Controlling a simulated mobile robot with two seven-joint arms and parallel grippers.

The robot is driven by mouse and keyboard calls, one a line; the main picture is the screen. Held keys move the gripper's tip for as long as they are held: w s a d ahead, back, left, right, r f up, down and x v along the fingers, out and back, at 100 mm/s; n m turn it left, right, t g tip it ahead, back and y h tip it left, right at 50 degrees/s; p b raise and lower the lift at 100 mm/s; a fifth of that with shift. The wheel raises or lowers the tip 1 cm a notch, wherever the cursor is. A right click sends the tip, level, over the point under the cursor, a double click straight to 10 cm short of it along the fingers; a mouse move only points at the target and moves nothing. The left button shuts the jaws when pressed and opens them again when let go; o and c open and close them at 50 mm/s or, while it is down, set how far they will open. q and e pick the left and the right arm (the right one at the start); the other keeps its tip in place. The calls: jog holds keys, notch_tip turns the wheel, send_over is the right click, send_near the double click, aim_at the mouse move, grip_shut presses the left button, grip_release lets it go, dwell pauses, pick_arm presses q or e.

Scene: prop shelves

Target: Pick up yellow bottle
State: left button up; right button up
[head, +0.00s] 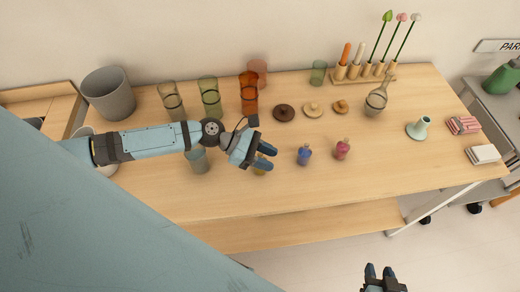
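The yellow bottle (259,170) stands near the front edge of the table, mostly hidden under my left gripper; only a small yellowish part shows. My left gripper (268,157) reaches in from the left and is just above and beside the bottle. Its two fingers are apart, and I see nothing between them. Whether it touches the bottle I cannot tell. My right gripper (380,272) is at the bottom of the view, in front of the table and over the floor, with its fingers apart and empty.
A blue bottle (304,155) and a pink bottle (342,149) stand right of my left gripper. Coloured glasses, including an orange one (248,92), stand behind. The table's (370,182) front right is clear.

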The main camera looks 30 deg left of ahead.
pick_arm(q)
grip_shut()
notch_tip(320, 180, up, 20)
jog(key=p, duration=0.1)
jog(key=shift+p, duration=0.4)
dwell(0.3)
